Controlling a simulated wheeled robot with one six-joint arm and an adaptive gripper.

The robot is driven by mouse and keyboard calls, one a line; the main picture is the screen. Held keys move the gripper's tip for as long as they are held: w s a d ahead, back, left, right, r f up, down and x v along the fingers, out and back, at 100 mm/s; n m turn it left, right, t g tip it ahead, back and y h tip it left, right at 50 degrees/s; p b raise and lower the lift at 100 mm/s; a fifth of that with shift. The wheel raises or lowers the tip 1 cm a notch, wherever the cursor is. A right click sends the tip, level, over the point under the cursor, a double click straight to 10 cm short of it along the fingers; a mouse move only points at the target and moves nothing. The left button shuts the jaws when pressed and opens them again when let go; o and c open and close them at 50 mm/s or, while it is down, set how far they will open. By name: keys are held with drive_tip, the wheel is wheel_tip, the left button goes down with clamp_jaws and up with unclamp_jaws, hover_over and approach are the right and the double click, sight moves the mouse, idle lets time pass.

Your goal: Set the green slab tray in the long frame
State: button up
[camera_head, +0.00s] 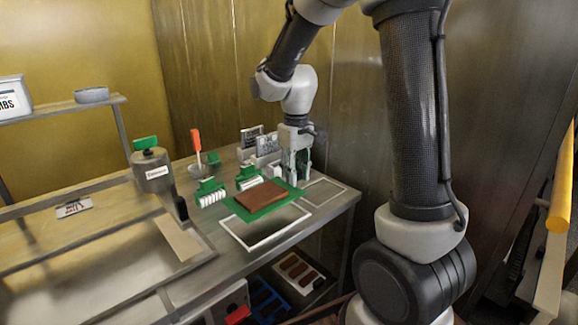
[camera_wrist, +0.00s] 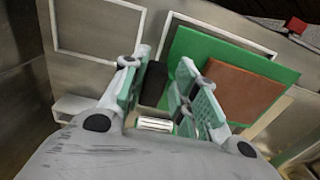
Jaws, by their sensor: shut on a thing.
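The green slab tray (camera_head: 240,210) bears a flat brown slab (camera_head: 262,194). My gripper (camera_head: 297,172) points down at the tray's right end in the head view. In the wrist view the gripper (camera_wrist: 165,95) is shut around a black block (camera_wrist: 154,84) beside the green tray (camera_wrist: 205,47); the exact grip is partly hidden by the fingers. The tray looks roughly level over the worktop, and its height is hard to tell. A white frame outline (camera_head: 264,247) lies in front of the tray, partly covered by it in the wrist view. A smaller white frame (camera_head: 336,197) lies to the right.
Two green-topped white combs (camera_head: 211,196) stand left of and behind the tray. Behind are a bowl with an orange-handled tool (camera_head: 197,146) and dark signs (camera_head: 266,144). A metal pot (camera_head: 152,170) stands left. The worktop's front right edge is near the frames.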

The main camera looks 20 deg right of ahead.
sight(295, 204)
idle(0.3)
drive_tip(key=shift+f, duration=2.9)
drive_tip(key=shift+f, duration=0.55)
drive_tip(key=o, duration=1.1)
